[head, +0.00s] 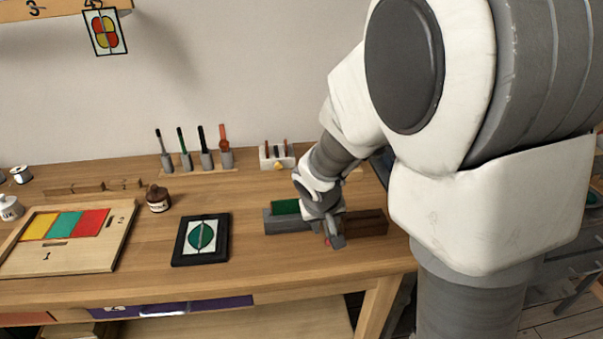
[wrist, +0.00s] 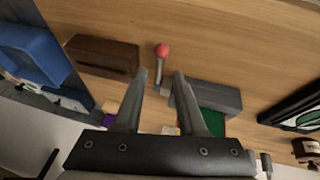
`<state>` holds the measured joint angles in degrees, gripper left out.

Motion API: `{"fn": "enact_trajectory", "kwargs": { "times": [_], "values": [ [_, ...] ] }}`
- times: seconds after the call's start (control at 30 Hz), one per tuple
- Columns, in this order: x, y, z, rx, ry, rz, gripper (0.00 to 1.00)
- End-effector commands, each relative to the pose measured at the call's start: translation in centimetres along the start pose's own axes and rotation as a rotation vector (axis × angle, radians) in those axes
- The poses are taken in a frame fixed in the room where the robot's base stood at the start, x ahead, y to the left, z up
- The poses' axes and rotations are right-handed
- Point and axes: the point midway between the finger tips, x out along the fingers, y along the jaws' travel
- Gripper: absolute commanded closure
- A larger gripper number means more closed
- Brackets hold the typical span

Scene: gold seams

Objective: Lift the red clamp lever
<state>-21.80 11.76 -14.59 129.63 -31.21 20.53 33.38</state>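The red clamp lever shows in the wrist view as a red ball knob (wrist: 162,50) on a short grey rod, pointing away from the clamp. In the head view only a bit of its red knob (head: 327,242) shows beside my fingers. My gripper (wrist: 161,76) is open, its two fingertips apart with the lever's rod between or just beyond them. I cannot tell whether they touch it. In the head view my gripper (head: 334,236) is low over the bench at the clamp. The clamp's grey block (wrist: 218,97) with a green piece (head: 285,207) lies beside it.
A dark brown wooden block (wrist: 103,55) lies on the other side of the lever. Upright tools in a rack (head: 206,159) are behind. The bench front near the lever is clear.

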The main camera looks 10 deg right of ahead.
Motion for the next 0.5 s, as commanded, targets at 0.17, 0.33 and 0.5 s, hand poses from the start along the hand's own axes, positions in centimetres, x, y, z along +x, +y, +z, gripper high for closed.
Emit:
{"fn": "enact_trajectory", "kwargs": {
  "times": [0.17, 0.33, 0.5],
  "values": [
    [2.5, 0.0, 0.1, 0.001, -0.002, 0.001, 0.6],
    [3.4, 0.1, 0.0, 0.001, -0.001, 0.001, 0.6],
    [3.6, 0.0, 0.0, 0.001, 0.001, 0.0, 0.6]
  ]
}}
